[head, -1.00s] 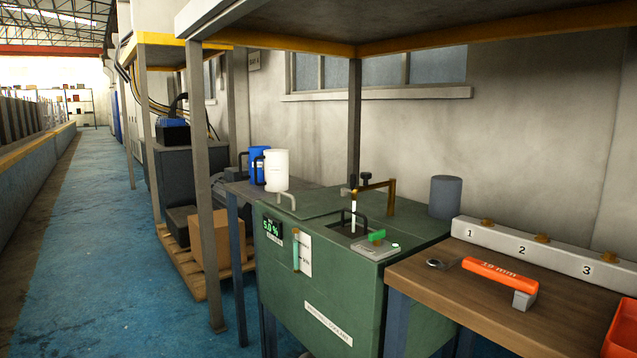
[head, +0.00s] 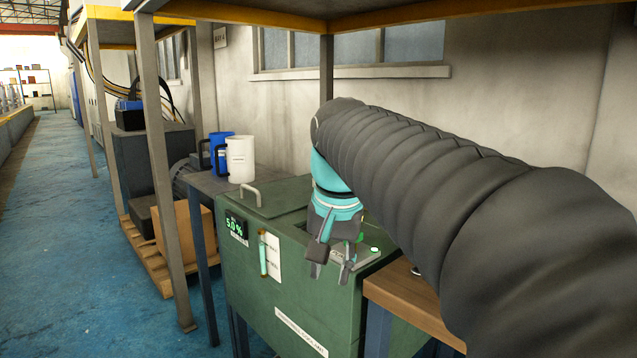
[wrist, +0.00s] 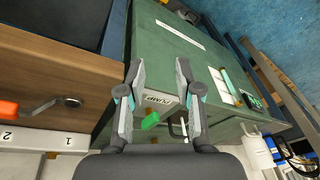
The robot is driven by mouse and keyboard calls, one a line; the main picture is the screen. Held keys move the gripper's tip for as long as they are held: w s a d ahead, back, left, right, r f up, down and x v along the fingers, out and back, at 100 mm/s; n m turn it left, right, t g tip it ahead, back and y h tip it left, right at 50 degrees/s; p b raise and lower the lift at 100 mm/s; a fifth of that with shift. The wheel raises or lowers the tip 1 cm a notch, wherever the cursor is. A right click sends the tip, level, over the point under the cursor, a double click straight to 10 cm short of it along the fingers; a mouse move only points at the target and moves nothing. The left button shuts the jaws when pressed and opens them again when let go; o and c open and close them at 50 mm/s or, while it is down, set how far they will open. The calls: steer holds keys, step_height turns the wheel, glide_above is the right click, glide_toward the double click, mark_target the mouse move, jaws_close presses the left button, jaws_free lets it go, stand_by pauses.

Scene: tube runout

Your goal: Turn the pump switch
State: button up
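The pump switch is a green handle (wrist: 150,121) on a pale box labelled PUMP (wrist: 160,101), seen in the wrist view between my fingers' lower parts. In the head view only a sliver of the green handle shows behind my gripper, and the box (head: 369,256) is partly hidden, with a small green light on it. The box sits on the front right of the green tank (head: 245,285). My gripper (head: 329,272) points down above the tank's front edge, fingers apart and empty. In the wrist view the fingertips (wrist: 158,70) reach past the handle. I see no clear contact.
A wooden bench (head: 400,303) adjoins the tank on the right, mostly behind my arm. A wrench-like tool (wrist: 55,104) lies on it. White (head: 240,158) and blue (head: 218,152) jugs stand on the table to the left. A post (head: 165,180) and an overhead shelf frame the space.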

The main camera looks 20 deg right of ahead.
steer(key=w+d+r+m+g, duration=0.1)
steer(key=w+d+r+m, duration=0.2)
steer(key=w+d+r, duration=0.1)
steer(key=w+d+r+m+g+p, duration=0.1)
steer(key=w+d+r+m, duration=0.2)
steer(key=w+d+r, duration=0.1)
steer(key=shift+w+d+r+m+g, duration=0.15)
steer(key=shift+w+r+m+g, duration=0.1)
steer(key=shift+w+m+g, duration=0.1)
steer(key=shift+w+d+r+m, duration=0.15)
steer(key=shift+w+d+m, duration=0.05)
steer(key=shift+d+m, duration=0.1)
steer(key=shift+f, duration=3.9)
jaws_close()
